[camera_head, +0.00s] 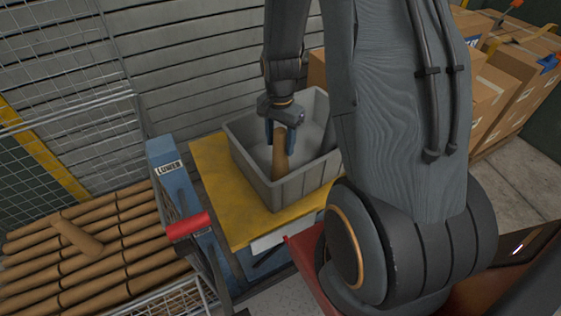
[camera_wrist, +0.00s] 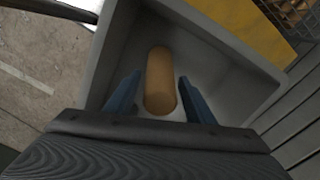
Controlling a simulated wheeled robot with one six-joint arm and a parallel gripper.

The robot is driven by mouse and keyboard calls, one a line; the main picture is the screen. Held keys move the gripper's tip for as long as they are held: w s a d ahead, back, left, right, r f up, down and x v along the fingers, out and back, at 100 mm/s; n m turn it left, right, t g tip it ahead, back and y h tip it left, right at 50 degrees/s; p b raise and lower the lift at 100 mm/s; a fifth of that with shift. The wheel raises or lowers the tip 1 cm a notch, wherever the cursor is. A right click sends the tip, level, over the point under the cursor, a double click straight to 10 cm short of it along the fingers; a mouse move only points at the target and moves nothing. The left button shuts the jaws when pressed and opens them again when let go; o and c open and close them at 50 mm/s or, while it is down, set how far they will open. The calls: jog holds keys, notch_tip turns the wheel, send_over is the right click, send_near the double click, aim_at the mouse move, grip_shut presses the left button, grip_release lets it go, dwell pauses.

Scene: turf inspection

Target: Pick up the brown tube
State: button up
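A brown tube (camera_head: 280,157) is inside a grey bin (camera_head: 292,190) that stands on a yellow-topped stand. In the wrist view the tube (camera_wrist: 160,80) lies between the two blue fingers of my gripper (camera_wrist: 160,97), with a visible gap on each side. My gripper (camera_head: 284,134) is inside the bin's opening, pointing down, with its fingers open at the tube's upper end. In the head view the tube looks tilted; its lower end is near the bin's front wall. Another brown tube (camera_head: 76,237) lies across a row of similar tubes at the lower left.
The bin walls stand close around my gripper. The yellow stand top (camera_head: 222,190) shows left of the bin. A blue post (camera_head: 172,180) and a red handle (camera_head: 188,226) are at the left. Cardboard boxes (camera_head: 520,75) are stacked at the right. A slatted wall (camera_head: 190,70) is behind.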

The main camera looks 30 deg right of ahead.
jog(key=c, duration=1.1)
jog(key=shift+r, duration=0.1)
